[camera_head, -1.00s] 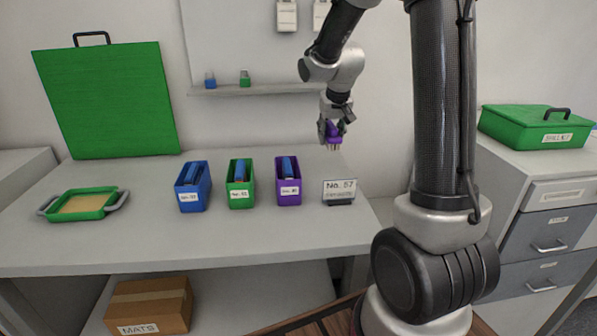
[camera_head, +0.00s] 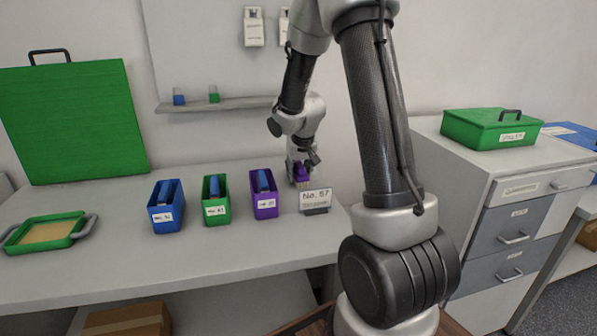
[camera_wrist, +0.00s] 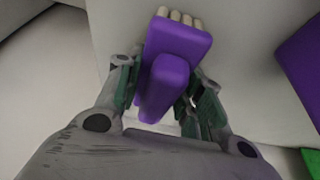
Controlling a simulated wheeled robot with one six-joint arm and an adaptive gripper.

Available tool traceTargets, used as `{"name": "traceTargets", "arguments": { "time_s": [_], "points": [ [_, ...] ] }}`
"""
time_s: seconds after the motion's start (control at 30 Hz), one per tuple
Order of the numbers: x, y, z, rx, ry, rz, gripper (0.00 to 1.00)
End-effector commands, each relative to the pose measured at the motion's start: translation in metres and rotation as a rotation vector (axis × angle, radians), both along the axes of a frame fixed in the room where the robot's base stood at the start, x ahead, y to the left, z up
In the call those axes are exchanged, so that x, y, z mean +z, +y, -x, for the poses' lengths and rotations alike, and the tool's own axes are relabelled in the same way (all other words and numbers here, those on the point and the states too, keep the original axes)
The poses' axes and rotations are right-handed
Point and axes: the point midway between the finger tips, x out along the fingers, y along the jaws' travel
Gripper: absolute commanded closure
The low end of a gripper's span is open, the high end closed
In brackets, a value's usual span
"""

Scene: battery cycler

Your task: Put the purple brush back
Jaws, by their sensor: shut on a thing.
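The purple brush (camera_head: 302,174) has a purple block, a raised grip and pale bristles at one end. My gripper (camera_head: 300,164) is shut on it, just behind the No. 57 sign (camera_head: 315,200) and right of the purple bin (camera_head: 264,194). In the wrist view the brush (camera_wrist: 178,50) sits between the fingers of my gripper (camera_wrist: 165,88), bristles at the top. The bristles point down in the head view. I cannot tell whether they touch the bench. A small blue item (camera_head: 178,97) and green item (camera_head: 214,95), perhaps brushes, stand on the wall ledge (camera_head: 240,103).
A blue bin (camera_head: 166,212) and a green bin (camera_head: 215,205) stand left of the purple one, each holding a blue object. A green tray (camera_head: 45,232) and a large green panel (camera_head: 70,120) are farther left. A green case (camera_head: 490,128) sits on the right cabinet.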

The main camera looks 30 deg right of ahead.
Motion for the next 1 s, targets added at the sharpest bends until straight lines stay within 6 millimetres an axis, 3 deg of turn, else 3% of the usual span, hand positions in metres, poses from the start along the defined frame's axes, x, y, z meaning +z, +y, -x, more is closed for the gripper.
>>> {"name": "traceTargets", "arguments": {
  "time_s": [0.37,0.4,0.5,0.87,1.0],
  "points": [
    [-0.007,-0.001,0.000,0.001,0.003,0.002,0.85],
    [-0.008,0.000,0.001,0.000,0.003,0.002,0.61],
    [-0.009,0.000,0.001,-0.001,0.004,0.001,0.43],
    [-0.007,0.000,0.001,0.000,0.004,0.001,0.41],
    [0.003,0.000,0.000,-0.001,-0.001,0.000,0.41]
  ]
}}
